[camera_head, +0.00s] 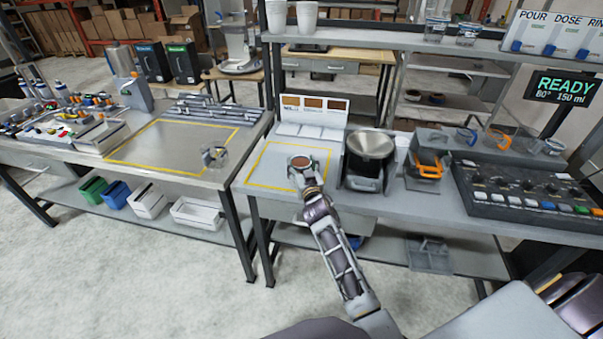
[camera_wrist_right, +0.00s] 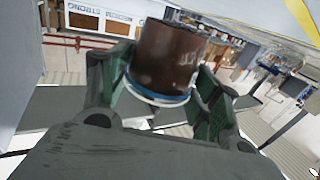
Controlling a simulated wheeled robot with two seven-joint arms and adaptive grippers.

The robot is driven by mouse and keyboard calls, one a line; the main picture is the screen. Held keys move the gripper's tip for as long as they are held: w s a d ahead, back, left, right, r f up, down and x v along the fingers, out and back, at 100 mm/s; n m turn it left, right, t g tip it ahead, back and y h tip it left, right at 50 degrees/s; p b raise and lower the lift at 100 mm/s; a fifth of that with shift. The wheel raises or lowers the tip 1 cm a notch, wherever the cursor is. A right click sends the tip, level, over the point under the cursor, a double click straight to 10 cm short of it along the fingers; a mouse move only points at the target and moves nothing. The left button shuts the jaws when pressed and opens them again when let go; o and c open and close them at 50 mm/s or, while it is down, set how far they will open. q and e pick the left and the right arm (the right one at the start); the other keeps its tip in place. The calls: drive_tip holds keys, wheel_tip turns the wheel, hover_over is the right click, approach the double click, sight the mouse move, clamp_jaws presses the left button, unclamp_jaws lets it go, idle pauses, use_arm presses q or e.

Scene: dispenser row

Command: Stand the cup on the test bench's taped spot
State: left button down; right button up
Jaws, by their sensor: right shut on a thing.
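A small cup (camera_head: 301,162) with a brown top shows at the end of my right arm. My right gripper (camera_head: 304,172) is shut on it. In the right wrist view the brown, cylindrical cup (camera_wrist_right: 168,58) sits between the green finger pads, with a white and blue band at its lower end. In the head view the cup appears within the yellow taped outline (camera_head: 256,184) on the middle bench; whether it touches the surface I cannot tell. Another, larger yellow taped outline (camera_head: 150,169) is on the left bench. My left gripper is not in view.
A metal pot (camera_head: 371,145) on a machine stands just right of the cup, with an orange-handled device (camera_head: 428,165) and a control panel (camera_head: 530,190) beyond. A label board (camera_head: 314,106) stands behind. A clear glass (camera_head: 214,156) is on the left bench. A gap separates the benches.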

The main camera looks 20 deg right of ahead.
sight(301, 172)
drive_tip(key=shift+f, duration=1.6)
use_arm(q)
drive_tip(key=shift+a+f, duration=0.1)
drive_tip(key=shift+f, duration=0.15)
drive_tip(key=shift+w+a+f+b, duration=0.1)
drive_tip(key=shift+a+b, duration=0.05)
drive_tip(key=shift+b, duration=0.15)
use_arm(e)
drive_tip(key=shift+f, duration=0.1)
drive_tip(key=o, duration=0.8)
drive_tip(key=shift+c, duration=0.2)
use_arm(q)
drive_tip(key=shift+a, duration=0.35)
use_arm(e)
drive_tip(key=o, duration=0.4)
drive_tip(key=shift+o, duration=0.2)
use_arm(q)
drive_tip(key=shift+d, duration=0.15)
